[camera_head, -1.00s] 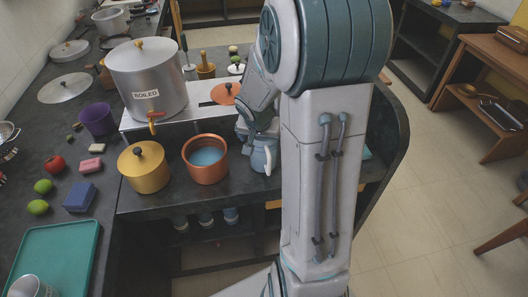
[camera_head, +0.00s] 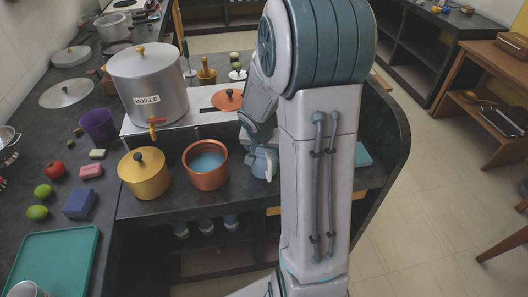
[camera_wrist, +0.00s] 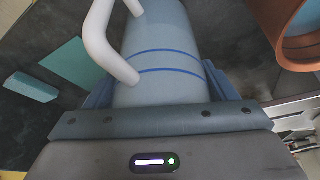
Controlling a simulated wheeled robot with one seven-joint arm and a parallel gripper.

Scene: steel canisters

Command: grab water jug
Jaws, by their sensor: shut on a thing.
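The water jug is a pale blue cylinder with thin blue stripes and a white handle; it fills the upper middle of the wrist view (camera_wrist: 165,45). My gripper (camera_wrist: 158,88) is shut on its body, with one finger on each side, and the handle rises toward the upper left, clear of the fingers. In the head view the jug (camera_head: 264,165) shows low beside the copper pot, partly hidden by my arm. I cannot tell whether its base touches the counter.
The copper pot (camera_head: 206,178) with blue contents stands close left of the jug. A yellow lidded pot (camera_head: 144,185) and a large steel pot labelled BOILED (camera_head: 149,100) stand farther left. A teal flat piece (camera_head: 363,155) lies right of my arm.

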